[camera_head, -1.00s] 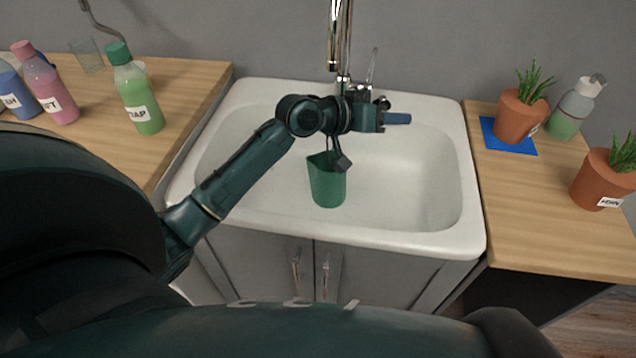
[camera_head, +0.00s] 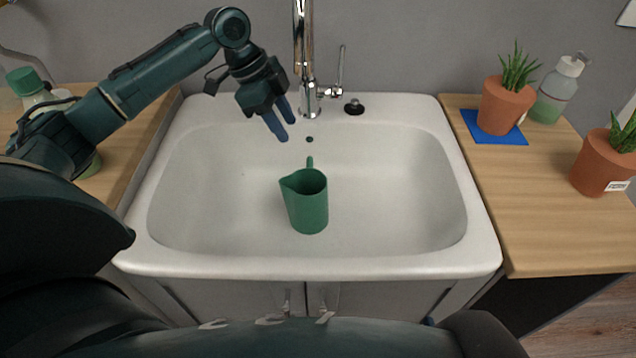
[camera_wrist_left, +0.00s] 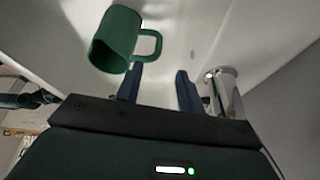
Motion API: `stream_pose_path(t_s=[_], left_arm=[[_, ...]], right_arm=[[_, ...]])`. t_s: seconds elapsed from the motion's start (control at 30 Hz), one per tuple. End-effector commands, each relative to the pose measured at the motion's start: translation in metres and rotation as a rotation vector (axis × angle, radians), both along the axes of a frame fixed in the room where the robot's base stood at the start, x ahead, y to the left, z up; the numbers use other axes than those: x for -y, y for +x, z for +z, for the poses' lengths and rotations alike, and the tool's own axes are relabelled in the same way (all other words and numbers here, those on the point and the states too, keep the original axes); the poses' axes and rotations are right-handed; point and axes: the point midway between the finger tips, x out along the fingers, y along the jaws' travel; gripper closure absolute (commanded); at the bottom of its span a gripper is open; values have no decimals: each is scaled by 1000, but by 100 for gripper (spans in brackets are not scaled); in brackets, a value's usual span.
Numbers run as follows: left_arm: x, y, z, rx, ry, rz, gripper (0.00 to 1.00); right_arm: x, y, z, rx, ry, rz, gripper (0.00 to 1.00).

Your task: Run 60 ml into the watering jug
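The green watering jug (camera_head: 307,205) stands upright in the basin of the white sink (camera_head: 390,262). Its handle points toward the tap and its spout toward the left. The chrome tap (camera_head: 304,50) rises behind the basin, with a lever (camera_head: 340,72) on its right; no water stream shows. My left gripper (camera_head: 283,132) is above the back left of the basin, open and empty, apart from the jug. In the left wrist view its fingers (camera_wrist_left: 158,86) are spread, with the jug (camera_wrist_left: 116,38) beyond them to the left. My right gripper is not in view.
A potted plant (camera_head: 503,106) stands on a blue mat (camera_head: 481,126) on the right counter, by a soap bottle (camera_head: 556,90). Another pot (camera_head: 604,162) stands nearer. A green-capped bottle (camera_head: 30,85) is partly hidden by my left arm. The basin's right side is clear.

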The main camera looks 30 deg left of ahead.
Motion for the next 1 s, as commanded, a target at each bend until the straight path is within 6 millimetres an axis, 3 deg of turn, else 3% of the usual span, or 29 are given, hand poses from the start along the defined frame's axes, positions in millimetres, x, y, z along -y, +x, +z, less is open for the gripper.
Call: stream_pose_path(t_s=[0.13,0.4,0.67,1.0], left_arm=[[2,-2,-12,-11,5,-15,62],[21,4,-58,-10,3,-14,62],[29,8,-77,-9,5,-13,62],[48,13,-117,-8,5,-11,62]], right_arm=[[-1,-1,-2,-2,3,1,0],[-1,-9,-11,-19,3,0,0],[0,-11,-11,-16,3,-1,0],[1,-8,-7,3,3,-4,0]])
